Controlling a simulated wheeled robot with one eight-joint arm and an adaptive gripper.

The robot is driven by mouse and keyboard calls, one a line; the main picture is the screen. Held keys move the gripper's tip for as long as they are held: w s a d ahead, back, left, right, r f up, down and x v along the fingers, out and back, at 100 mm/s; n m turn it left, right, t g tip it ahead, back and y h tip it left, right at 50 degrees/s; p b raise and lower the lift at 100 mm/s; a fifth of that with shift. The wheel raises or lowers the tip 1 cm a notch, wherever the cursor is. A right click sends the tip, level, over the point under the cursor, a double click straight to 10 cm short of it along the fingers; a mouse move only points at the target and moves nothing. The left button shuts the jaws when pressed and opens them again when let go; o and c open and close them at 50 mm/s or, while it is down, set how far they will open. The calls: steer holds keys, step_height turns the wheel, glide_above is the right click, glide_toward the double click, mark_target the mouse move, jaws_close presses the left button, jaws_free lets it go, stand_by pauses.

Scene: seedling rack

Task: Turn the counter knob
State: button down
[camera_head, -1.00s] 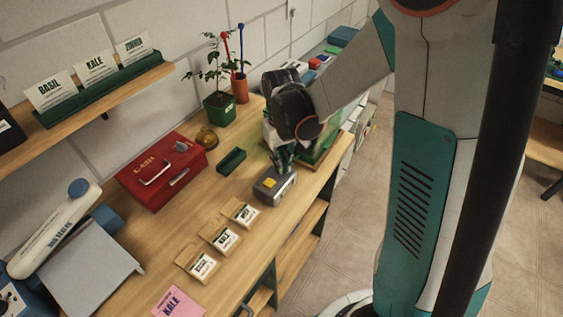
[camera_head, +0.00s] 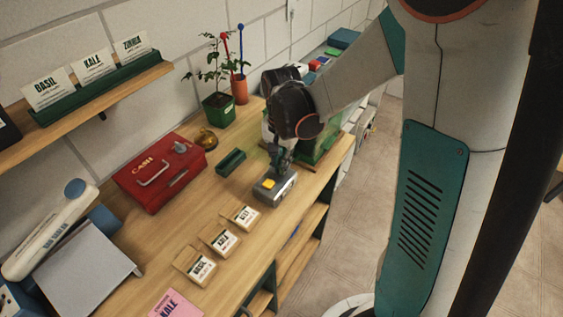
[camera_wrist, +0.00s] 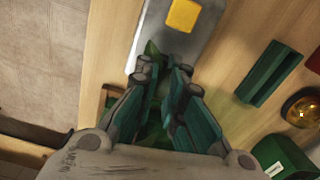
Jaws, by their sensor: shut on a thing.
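The counter (camera_head: 277,187) is a grey box with a yellow button on top, standing near the right edge of the wooden bench. In the wrist view its grey top (camera_wrist: 188,48) and yellow button (camera_wrist: 184,14) show just beyond my fingertips. My gripper (camera_head: 281,160) points down at the counter's far side; in the wrist view my gripper (camera_wrist: 163,70) has its teal fingers close together at the counter's near edge. It is shut on the counter knob, which is mostly hidden between the fingertips.
A small green box (camera_head: 231,162), a brass bell (camera_head: 206,139) and a red cash box (camera_head: 160,172) stand left of the counter. Several seed packets (camera_head: 222,240) lie in front. A potted plant (camera_head: 217,108) stands behind. The bench's right edge is close to the counter.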

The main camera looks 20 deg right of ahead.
steer(key=shift+m, duration=0.7)
steer(key=c, duration=1.7)
jaws_free()
step_height(320, 180, up, 12)
